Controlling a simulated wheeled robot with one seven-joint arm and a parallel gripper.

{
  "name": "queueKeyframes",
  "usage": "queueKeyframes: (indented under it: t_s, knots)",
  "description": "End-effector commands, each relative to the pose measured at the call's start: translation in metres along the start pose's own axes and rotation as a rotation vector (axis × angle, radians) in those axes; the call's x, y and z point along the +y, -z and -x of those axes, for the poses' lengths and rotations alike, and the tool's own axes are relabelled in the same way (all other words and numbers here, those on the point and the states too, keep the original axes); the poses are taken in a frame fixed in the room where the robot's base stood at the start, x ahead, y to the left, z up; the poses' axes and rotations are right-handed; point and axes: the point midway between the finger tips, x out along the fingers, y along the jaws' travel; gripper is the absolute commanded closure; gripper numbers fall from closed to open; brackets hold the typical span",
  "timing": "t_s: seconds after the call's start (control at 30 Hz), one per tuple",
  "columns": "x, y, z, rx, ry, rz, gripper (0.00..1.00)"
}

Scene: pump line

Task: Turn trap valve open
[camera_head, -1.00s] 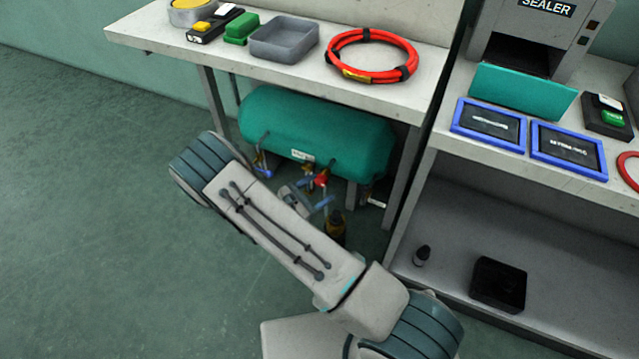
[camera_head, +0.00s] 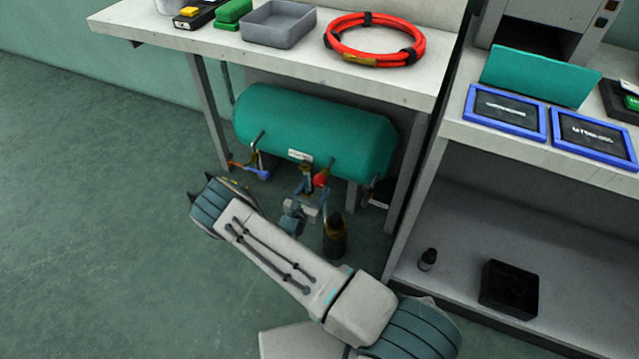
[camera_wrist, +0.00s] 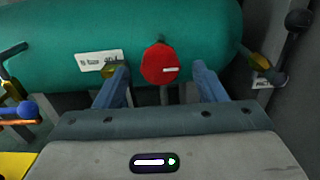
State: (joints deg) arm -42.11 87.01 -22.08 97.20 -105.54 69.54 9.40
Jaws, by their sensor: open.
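A teal tank (camera_head: 315,130) lies under the left bench, with small valves along its underside. A red round knob (camera_head: 321,179) sits at the middle; it also shows in the wrist view (camera_wrist: 160,63). A blue-handled valve (camera_head: 258,172) is to its left, and it shows at the left edge of the wrist view (camera_wrist: 27,109). Another fitting with a white tag (camera_wrist: 263,82) is at the right. Which one is the trap valve I cannot tell. My gripper (camera_wrist: 160,75) is open, its blue fingers to either side of the red knob in the picture. Contact cannot be seen.
Bench legs (camera_head: 208,115) flank the tank. The right bench's lower shelf holds a black box (camera_head: 508,289) and a small dark bottle (camera_head: 427,259). Floor at the left is clear.

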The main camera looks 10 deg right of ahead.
Motion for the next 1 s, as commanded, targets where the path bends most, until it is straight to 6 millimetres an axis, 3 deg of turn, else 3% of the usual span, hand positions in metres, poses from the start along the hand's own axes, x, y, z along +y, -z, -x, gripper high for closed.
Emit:
queueKeyframes:
  t_s: [0.1,0.3,0.67,0.8,0.83,1.0]
  knots:
    - [-0.001,0.002,-0.022,-0.001,0.002,0.0,0.36]
    - [0.0,0.001,-0.042,-0.001,0.001,0.001,0.36]
    - [0.0,0.0,-0.047,0.0,0.0,0.001,0.36]
    - [0.0,0.0,-0.046,0.0,0.0,0.001,0.75]
    - [0.0,0.0,-0.046,0.0,0.0,0.001,0.8]
    - [0.0,0.0,-0.046,0.0,0.0,0.004,0.8]
